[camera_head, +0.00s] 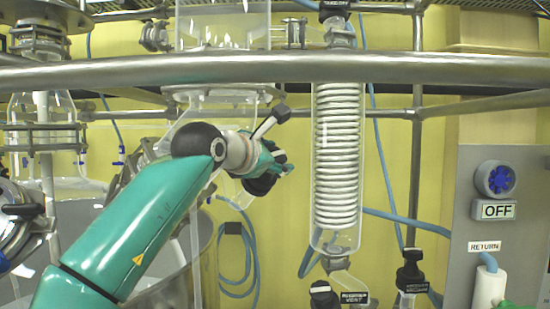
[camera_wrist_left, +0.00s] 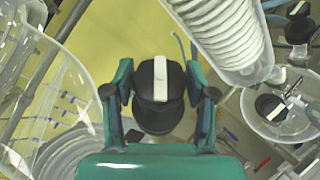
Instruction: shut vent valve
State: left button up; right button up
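My left gripper (camera_head: 280,168) is in front of a black knob (camera_head: 262,184), left of the coiled condenser, and partly hides it. In the left wrist view the black knob (camera_wrist_left: 160,108) with a white bar on top sits between the two fingers of the left gripper (camera_wrist_left: 160,92). The fingers are apart, with a gap visible on each side of the knob. No label shows on this knob. My right gripper is not in view.
The glass coiled condenser (camera_head: 338,155) stands just right of my left gripper. A steel rail (camera_head: 275,69) crosses above. Another black knob (camera_head: 412,272) and a grey panel (camera_head: 510,220) with a blue dial and an OFF sign are on the right. Blue hoses hang behind.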

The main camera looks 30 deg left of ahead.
pick_arm(q)
jog(key=shift+o, duration=0.6)
jog(key=shift+f+b, duration=0.15)
jog(key=shift+b, duration=0.15)
jog(key=n+y+b, duration=0.1)
jog(key=y+b, duration=0.1)
jog(key=n+t+y+b, duration=0.1)
jog(key=n+y+b, duration=0.2)
jog(key=n+b, duration=0.1)
jog(key=b, duration=0.1)
jog(key=shift+d+f+t+y, duration=0.15)
jog(key=shift+f+t+y, duration=0.15)
jog(key=shift+y, duration=0.1)
jog(key=shift+w+n+y+b, duration=0.1)
jog(key=shift+n+y+b, duration=0.35)
jog(key=shift+n+y, duration=0.15)
jog(key=n+y, duration=0.1)
jog(key=n+y+b, duration=0.1)
jog(key=y, duration=0.1)
jog(key=shift+r+g, duration=0.25)
jog(key=shift+g, duration=0.15)
jog(key=shift+r+n+g+y, duration=0.15)
jog(key=shift+n+g+y, duration=0.15)
jog(key=shift+n+y, duration=0.45)
